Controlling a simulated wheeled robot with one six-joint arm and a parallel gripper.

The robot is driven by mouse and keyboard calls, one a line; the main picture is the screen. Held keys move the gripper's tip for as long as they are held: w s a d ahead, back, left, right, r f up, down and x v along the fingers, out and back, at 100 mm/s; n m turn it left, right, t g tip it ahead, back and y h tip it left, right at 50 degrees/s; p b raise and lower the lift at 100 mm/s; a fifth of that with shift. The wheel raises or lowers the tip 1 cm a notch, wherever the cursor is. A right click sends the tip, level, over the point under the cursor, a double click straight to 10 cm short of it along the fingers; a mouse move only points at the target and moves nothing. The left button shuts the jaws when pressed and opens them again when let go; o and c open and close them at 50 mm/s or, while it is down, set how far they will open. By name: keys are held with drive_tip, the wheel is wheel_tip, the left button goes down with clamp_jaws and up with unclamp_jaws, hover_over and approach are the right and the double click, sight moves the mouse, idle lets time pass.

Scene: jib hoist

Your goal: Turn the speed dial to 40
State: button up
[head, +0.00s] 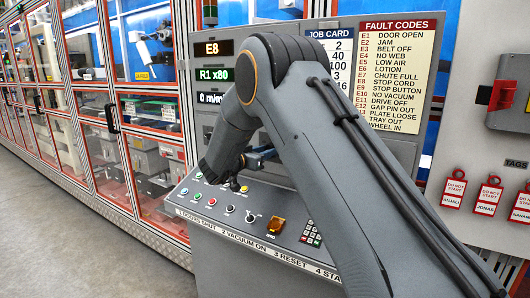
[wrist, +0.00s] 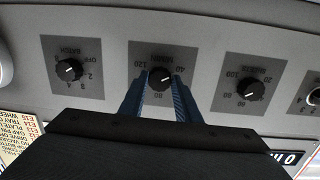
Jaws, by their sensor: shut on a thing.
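The speed dial (wrist: 160,80) is a round black knob on a grey square plate, in the middle of the wrist view. Around it I read 40, 80 and 120; the lettering above is too blurred to read surely. Its white mark points to the upper right in that view, roughly towards the 40 side. My gripper (wrist: 161,84) is shut on this knob, with one blue finger on each side. In the head view my gripper (head: 264,155) is partly hidden by my arm, in front of the console, and the dial is hidden there.
A similar dial (wrist: 69,71) sits left and another (wrist: 250,90) right in the wrist view. In the head view, the console (head: 250,210) has several coloured buttons below my gripper. The displays read E8 (head: 213,49) and R1 x80. A job card (head: 333,60) is partly hidden.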

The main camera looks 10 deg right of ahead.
drive_tip(key=o, duration=1)
drive_tip(key=shift+o, duration=0.2)
drive_tip(key=shift+a, duration=0.1)
drive_tip(key=b+v, duration=0.2)
drive_tip(key=v, duration=0.5)
drive_tip(key=shift+s+a+b, duration=0.2)
drive_tip(key=shift+s+b, duration=0.1)
drive_tip(key=shift+b, duration=0.1)
